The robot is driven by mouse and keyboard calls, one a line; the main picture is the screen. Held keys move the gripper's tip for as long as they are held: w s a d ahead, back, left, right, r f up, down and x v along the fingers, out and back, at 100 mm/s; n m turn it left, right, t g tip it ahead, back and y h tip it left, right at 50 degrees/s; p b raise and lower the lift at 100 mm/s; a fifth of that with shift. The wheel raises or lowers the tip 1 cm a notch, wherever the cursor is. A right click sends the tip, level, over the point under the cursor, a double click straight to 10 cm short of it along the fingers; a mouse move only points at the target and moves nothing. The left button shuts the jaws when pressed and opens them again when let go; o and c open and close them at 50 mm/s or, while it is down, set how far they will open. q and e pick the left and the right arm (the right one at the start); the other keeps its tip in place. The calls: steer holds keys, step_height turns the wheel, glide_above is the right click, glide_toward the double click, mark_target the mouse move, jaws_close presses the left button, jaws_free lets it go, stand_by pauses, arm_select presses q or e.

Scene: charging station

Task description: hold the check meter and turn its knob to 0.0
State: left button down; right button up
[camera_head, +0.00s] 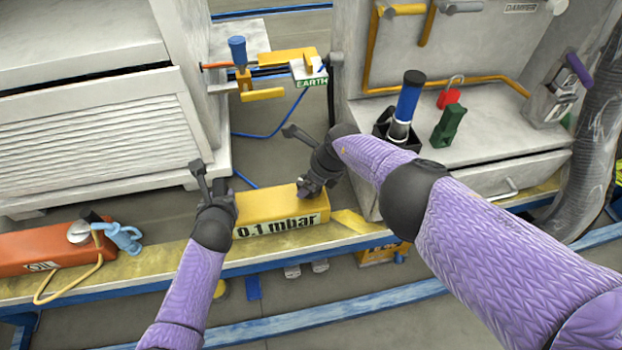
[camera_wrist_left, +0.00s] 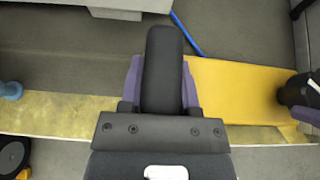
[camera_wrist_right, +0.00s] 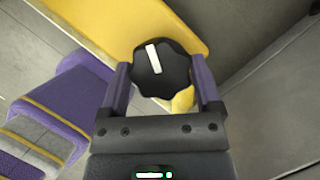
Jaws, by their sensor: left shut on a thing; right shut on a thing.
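The check meter (camera_head: 262,205) is a yellow box lying on the yellow ledge, its front reading "0.1 mbar". My left gripper (camera_head: 222,190) is shut on the meter's left end; in the left wrist view the yellow body (camera_wrist_left: 235,88) extends right from the jaws. The black lobed knob (camera_wrist_right: 160,66) with a white pointer line sits between the purple fingers of my right gripper (camera_wrist_right: 160,90), which is shut on it. The pointer leans slightly left of straight up in that view. In the head view my right gripper (camera_head: 312,188) covers most of the knob at the meter's right end.
An orange box (camera_head: 55,250) with a blue clamp (camera_head: 122,238) and yellow cable lies left on the ledge (camera_head: 165,268). Behind stand a louvred cabinet (camera_head: 95,130) and a grey bench (camera_head: 490,130) with a blue-handled tool (camera_head: 408,100) and a red padlock (camera_head: 452,93).

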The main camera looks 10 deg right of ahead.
steer(key=shift+a, duration=0.1)
steer(key=o, duration=1)
steer(key=shift+o, duration=0.2)
